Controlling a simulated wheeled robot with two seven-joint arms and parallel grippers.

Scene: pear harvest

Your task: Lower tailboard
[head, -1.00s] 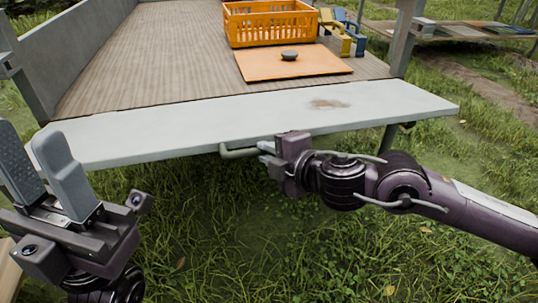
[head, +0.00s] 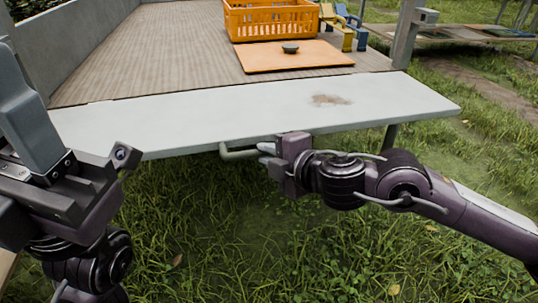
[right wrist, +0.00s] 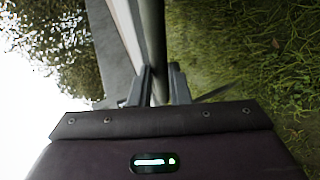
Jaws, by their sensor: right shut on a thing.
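The tailboard (head: 240,112) is a long pale grey board with a brown stain, along the near edge of the wooden cargo bed. It lies folded out, close to level with the bed. A grey bar handle (head: 232,154) sticks out under its near edge. My right gripper (head: 268,150) is shut on this handle. In the right wrist view, the handle bar (right wrist: 157,45) runs between the fingertips (right wrist: 162,84), next to the board's edge. My left gripper (head: 18,105) is at the left edge of the head view, partly cut off, with fingers apart and nothing visible between them.
On the bed (head: 150,65) are an orange crate (head: 270,20), an orange board (head: 290,62) with a small dark object (head: 290,48), and yellow and blue tools (head: 345,28). A grey post (head: 405,35) stands at the right corner. Grass (head: 230,240) lies below.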

